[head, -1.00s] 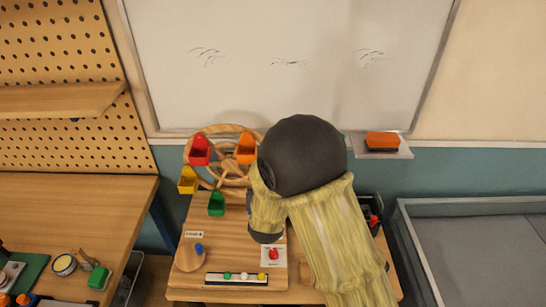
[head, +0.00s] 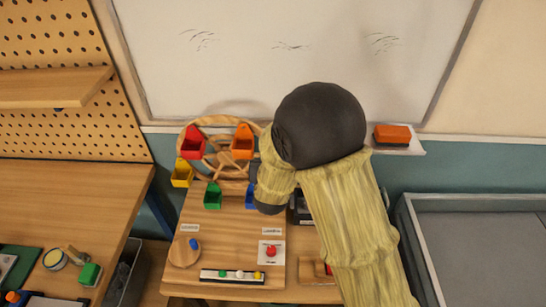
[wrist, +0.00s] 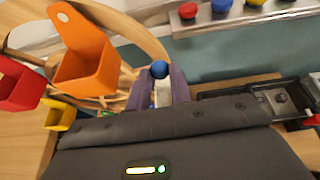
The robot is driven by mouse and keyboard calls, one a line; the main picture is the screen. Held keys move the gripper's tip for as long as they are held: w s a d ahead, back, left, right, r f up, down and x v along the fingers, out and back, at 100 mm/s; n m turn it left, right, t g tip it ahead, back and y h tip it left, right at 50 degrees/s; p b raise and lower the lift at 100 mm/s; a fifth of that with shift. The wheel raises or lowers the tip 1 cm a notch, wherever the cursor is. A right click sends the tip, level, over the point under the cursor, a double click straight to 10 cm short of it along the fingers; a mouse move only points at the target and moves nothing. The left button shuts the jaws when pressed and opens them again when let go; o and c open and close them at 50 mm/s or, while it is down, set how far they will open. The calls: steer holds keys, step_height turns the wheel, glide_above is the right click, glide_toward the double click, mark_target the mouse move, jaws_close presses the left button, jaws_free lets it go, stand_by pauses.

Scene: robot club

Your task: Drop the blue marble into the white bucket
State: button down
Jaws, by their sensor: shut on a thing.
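The blue marble (wrist: 159,69) is held between the fingertips of my gripper (wrist: 160,76) in the wrist view. A whitish patch (wrist: 162,94) shows between the fingers below the marble; I cannot tell whether it is the white bucket. A wooden wheel (head: 219,122) carries coloured buckets: red (head: 191,143), orange (head: 242,143), yellow (head: 181,174), green (head: 212,196) and blue (head: 250,197). In the head view my arm covers the wheel's right side, my gripper and the marble. The orange bucket (wrist: 84,58) is close to the left of my gripper in the wrist view.
The wheel's wooden base (head: 220,225) has a blue-handled knob (head: 193,244), a red button (head: 271,251) and a strip of pegs (head: 233,276). A dark tray (wrist: 278,97) lies right.

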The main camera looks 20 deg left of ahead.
steer(key=shift+w+f+b, duration=0.2)
steer(key=shift+f+b, duration=1)
steer(key=shift+f, duration=1.5)
steer(key=shift+d+f+b, duration=0.1)
steer(key=shift+f+b, duration=0.4)
steer(key=shift+b, duration=0.7)
steer(key=c, duration=1.2)
jaws_free()
steer(key=shift+o, duration=0.2)
steer(key=shift+s+r+p, duration=0.1)
steer(key=shift+r+p, duration=1.35)
steer(key=shift+r, duration=2.15)
